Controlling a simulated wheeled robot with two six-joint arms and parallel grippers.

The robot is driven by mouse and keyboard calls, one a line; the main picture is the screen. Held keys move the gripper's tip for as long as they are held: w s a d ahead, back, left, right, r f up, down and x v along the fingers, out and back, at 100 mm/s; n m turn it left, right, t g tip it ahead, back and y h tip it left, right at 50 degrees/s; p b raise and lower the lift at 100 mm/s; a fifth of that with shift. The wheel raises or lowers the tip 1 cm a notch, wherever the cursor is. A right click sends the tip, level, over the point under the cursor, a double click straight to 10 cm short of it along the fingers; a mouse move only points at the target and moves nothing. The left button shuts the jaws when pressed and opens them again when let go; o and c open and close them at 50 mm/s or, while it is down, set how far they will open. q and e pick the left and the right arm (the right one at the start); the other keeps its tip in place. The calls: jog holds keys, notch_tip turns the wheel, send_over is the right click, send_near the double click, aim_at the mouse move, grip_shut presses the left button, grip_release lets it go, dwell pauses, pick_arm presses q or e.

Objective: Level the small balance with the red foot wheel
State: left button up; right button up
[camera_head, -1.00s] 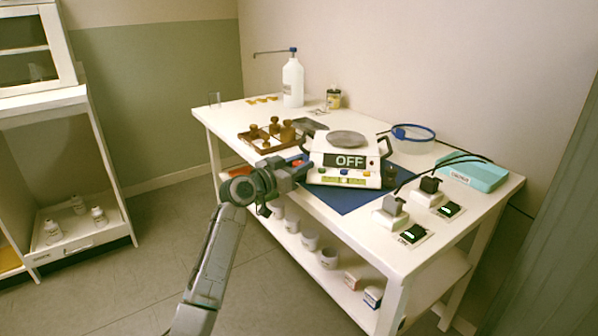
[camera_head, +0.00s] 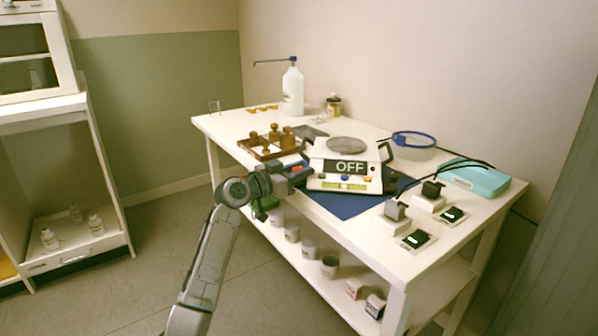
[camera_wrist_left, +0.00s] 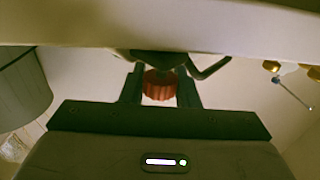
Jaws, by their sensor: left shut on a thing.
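The small white balance (camera_head: 323,170) stands on a blue mat (camera_head: 345,206) on the table, with a round grey pan (camera_head: 346,145) and a display reading OFF. A yellow-green strip shows low on its front; its detail is too small to read. My left gripper (camera_head: 300,174) reaches the balance's left front side. In the left wrist view, the ribbed red foot wheel (camera_wrist_left: 159,86) sits between the two fingers, under the pale underside of the balance. The left gripper (camera_wrist_left: 160,93) is shut on this wheel. My right gripper is not in view.
A wooden tray (camera_head: 244,146) with several brown knobbed weights stands left of the balance. A white bottle (camera_head: 293,93) stands behind. Cups stand on the lower shelf.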

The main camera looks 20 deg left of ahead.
pick_arm(q)
jog(key=o, duration=1)
jog(key=p+v, duration=0.1)
jog(key=v, duration=0.9)
jog(key=shift+s+a, duration=0.2)
jog(key=shift+s, duration=0.1)
